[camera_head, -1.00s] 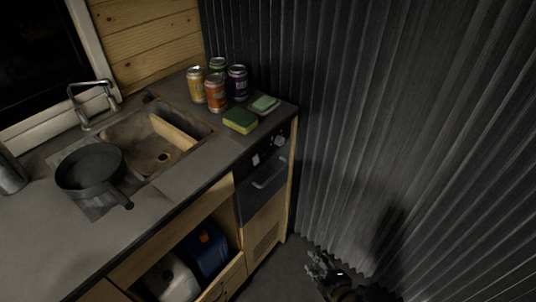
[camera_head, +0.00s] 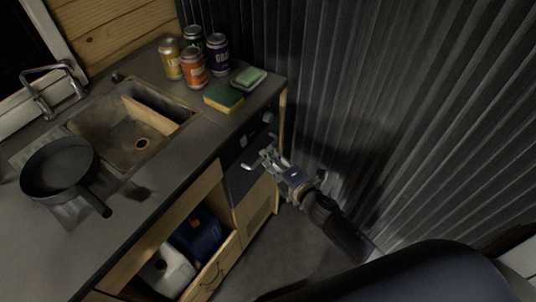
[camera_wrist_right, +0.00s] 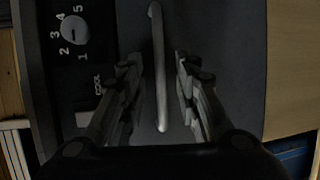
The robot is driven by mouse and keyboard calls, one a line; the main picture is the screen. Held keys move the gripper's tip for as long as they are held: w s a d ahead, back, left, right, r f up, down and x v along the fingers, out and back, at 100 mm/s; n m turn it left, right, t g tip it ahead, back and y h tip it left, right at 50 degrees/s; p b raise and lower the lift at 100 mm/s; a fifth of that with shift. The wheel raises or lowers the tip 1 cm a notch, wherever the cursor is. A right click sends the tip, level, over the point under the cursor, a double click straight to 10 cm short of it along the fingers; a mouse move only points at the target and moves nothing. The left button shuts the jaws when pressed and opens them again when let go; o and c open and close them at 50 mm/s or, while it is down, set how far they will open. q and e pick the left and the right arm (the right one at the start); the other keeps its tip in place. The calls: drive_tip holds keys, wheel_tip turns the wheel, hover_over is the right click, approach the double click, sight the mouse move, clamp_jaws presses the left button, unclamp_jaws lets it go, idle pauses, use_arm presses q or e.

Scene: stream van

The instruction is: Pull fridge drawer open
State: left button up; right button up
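The fridge drawer (camera_head: 240,183) is a dark front panel at the right end of the counter unit, and it looks closed. Its metal bar handle (camera_wrist_right: 160,70) stands between the open fingers of my right gripper (camera_wrist_right: 157,95) in the right wrist view. I cannot tell if the fingers touch the handle; gaps show on both sides. In the head view my right gripper (camera_head: 268,158) is in front of the drawer and partly covers the handle. A dial with numbers (camera_wrist_right: 74,30) and a "COOL" label sit beside the handle. My left gripper is not in view.
On the counter (camera_head: 165,185) are several cans (camera_head: 194,69), a sponge (camera_head: 223,98), a soap dish (camera_head: 249,78), a sink (camera_head: 130,125) and a black pan (camera_head: 60,168). An open compartment below holds a white jug (camera_head: 168,272) and a blue one (camera_head: 197,238). A corrugated wall (camera_head: 400,100) bounds the right.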

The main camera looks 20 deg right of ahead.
drive_tip(key=shift+x, duration=1.1)
clamp_jaws()
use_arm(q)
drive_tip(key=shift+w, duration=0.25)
use_arm(e)
drive_tip(key=shift+s+d, duration=0.1)
